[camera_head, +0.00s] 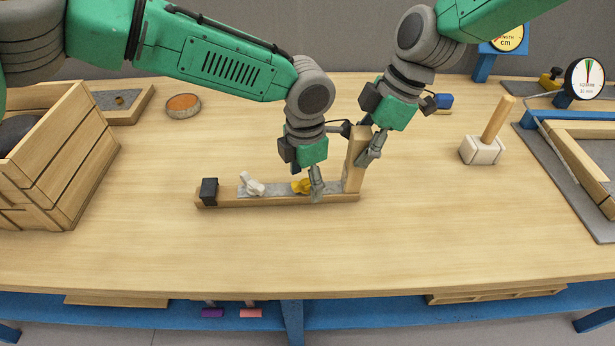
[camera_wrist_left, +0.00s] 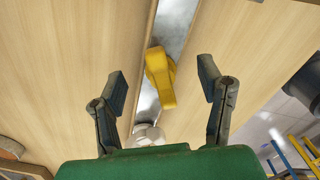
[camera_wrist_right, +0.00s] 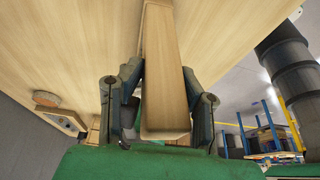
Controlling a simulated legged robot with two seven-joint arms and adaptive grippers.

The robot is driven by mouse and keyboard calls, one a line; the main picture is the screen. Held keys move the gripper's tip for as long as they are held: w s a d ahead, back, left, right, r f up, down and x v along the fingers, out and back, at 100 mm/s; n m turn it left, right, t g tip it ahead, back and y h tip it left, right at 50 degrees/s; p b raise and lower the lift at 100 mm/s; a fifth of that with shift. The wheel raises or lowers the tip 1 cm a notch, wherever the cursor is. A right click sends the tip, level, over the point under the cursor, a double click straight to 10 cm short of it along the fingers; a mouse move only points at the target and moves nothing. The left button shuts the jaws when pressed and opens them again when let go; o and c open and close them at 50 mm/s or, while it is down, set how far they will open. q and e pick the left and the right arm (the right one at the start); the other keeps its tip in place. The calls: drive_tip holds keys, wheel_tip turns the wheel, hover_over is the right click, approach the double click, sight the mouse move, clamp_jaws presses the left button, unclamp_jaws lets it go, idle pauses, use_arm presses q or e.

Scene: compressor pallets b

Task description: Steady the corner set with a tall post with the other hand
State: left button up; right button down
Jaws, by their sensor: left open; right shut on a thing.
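The corner set is a wooden base bar (camera_head: 275,200) with a black block (camera_head: 209,190) at its left end and a tall upright post (camera_head: 353,165) at its right end. A grey strip on the bar carries a white clamp (camera_head: 251,184) and a yellow clamp (camera_head: 300,186). My right gripper (camera_head: 368,157) is shut on the post, which also stands between its fingers in the right wrist view (camera_wrist_right: 165,85). My left gripper (camera_wrist_left: 162,88) is open above the bar, with the yellow clamp (camera_wrist_left: 160,78) between its fingers but apart from them.
A wooden crate (camera_head: 60,165) stands at the left. A round orange-topped dish (camera_head: 183,105) lies at the back. A mallet (camera_head: 483,150) stands right of the post, and a blue-edged frame fixture (camera_head: 575,160) is at the far right. The front of the table is clear.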

sight(307, 178)
use_arm(q)
drive_tip(key=shift+s+d+f, duration=0.2)
drive_tip(key=shift+s, duration=0.35)
drive_tip(key=r, duration=0.5)
drive_tip(key=shift+w+d+r, duration=0.15)
drive_tip(key=shift+w+r, duration=0.05)
drive_tip(key=shift+r, duration=0.1)
drive_tip(key=shift+w+a+r, duration=0.1)
drive_tip(key=shift+a+r, duration=0.1)
drive_tip(key=shift+r, duration=0.1)
